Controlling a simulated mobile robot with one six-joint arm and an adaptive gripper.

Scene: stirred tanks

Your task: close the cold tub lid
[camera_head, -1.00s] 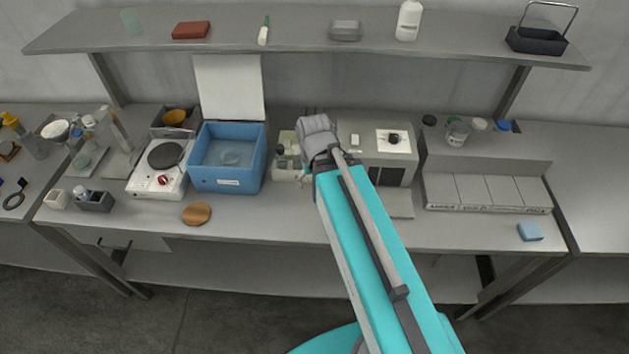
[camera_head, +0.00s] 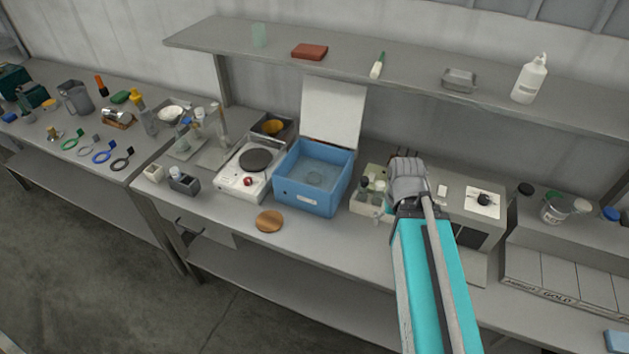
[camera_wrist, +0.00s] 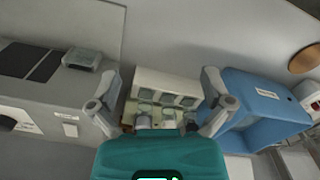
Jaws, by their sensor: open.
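The cold tub (camera_head: 308,196) is an open blue box on the bench in the head view. Its white lid (camera_head: 333,112) stands upright along the back edge, fully raised. A small round thing lies inside the tub, not clear. In the wrist view the blue tub (camera_wrist: 262,92) is at the right, beside the right finger. My gripper (camera_wrist: 160,82) is open and empty, its fingers spread above a pale caddy of bottles. In the head view my arm reaches over the bench right of the tub, and its fingers cannot be made out there.
A hotplate (camera_head: 247,172) stands close left of the tub, and the caddy (camera_head: 368,200) close right. A brown round disc (camera_head: 269,221) lies in front. A grey box-shaped device (camera_head: 478,215) stands further right. A shelf (camera_head: 420,82) runs above the bench behind the lid.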

